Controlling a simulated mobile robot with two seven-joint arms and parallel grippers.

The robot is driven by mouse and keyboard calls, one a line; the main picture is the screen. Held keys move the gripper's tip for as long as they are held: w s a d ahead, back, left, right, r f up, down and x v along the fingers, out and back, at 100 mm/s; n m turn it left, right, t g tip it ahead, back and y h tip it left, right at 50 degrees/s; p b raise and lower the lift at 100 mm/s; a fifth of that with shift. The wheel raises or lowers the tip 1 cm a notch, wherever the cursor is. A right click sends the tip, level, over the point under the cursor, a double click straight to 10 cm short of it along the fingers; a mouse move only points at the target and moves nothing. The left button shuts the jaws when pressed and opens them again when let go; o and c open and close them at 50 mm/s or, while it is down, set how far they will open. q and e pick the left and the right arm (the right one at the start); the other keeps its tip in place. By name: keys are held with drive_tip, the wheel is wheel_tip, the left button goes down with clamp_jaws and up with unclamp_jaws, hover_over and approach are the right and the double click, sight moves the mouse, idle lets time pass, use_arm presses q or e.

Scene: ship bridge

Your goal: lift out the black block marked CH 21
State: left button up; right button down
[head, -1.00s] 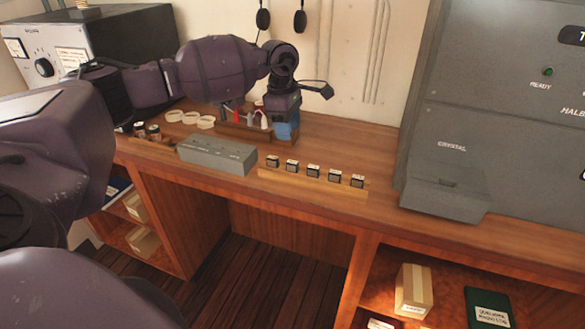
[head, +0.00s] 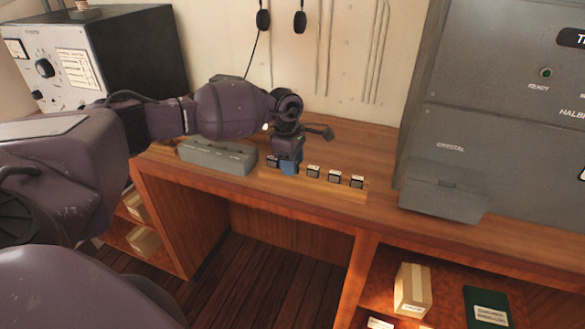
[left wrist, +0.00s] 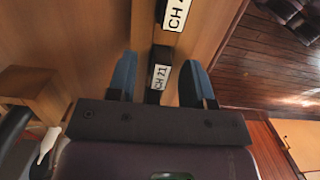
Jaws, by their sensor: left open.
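The black block marked CH 21 (left wrist: 160,75) shows its white label in the left wrist view. It stands in the wooden rack (head: 325,190) and sits between the two blue fingertips of my left gripper (left wrist: 161,78), with a gap visible on each side. The left gripper is open. In the head view the left gripper (head: 289,167) points down over the left part of the rack and hides the block there. Several similar black blocks stand in the row, such as one to the right (head: 313,171). My right gripper is not in view.
A neighbouring labelled block (left wrist: 174,14) is close by, cut off by the wrist view's top edge. A grey box (head: 217,157) lies left of the rack. The grey cabinet with its crystal housing (head: 440,190) stands to the right. The desk between rack and cabinet is clear.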

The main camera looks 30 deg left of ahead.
use_arm(q)
clamp_jaws()
idle(0.3)
wheel_tip(320, 180, up, 20)
drive_tip(key=shift+b, duration=0.3)
idle(0.4)
